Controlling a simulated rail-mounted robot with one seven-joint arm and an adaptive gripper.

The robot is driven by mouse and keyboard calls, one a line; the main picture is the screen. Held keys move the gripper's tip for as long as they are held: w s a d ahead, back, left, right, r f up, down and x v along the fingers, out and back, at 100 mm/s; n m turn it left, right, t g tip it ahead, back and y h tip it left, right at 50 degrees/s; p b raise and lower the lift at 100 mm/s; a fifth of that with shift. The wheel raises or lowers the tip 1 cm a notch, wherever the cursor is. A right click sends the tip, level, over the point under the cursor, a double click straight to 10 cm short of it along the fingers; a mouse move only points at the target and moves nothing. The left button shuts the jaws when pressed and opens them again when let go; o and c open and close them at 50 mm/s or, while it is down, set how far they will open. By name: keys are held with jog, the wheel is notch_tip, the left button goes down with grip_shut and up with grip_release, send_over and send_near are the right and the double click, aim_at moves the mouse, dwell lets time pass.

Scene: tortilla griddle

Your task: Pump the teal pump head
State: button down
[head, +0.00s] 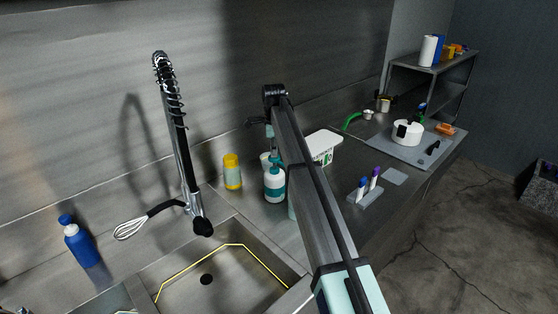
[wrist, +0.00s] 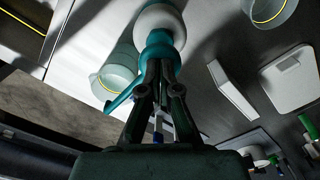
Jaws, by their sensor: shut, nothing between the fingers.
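The white bottle (head: 274,187) with teal parts stands on the steel counter right of the sink. In the wrist view the white bottle (wrist: 160,17) is at the top centre. Its teal pump head (wrist: 158,42) is just beyond my fingertips, and a teal spout (wrist: 120,100) points down-left. My gripper (wrist: 158,68) is shut, with its fingertips overlapping the pump head in the picture. I cannot tell whether they touch it. In the head view my gripper (head: 269,132) hangs above the bottle, partly hidden by my arm.
A marker holder (head: 365,197) is to the right. In the wrist view a translucent cup (wrist: 112,78) is beside the bottle.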

jog(key=shift+f, duration=1.1)
jog(key=shift+r, duration=0.2)
jog(key=shift+r+p, duration=0.9)
jog(key=shift+r, duration=1.1)
jog(key=shift+d, duration=0.1)
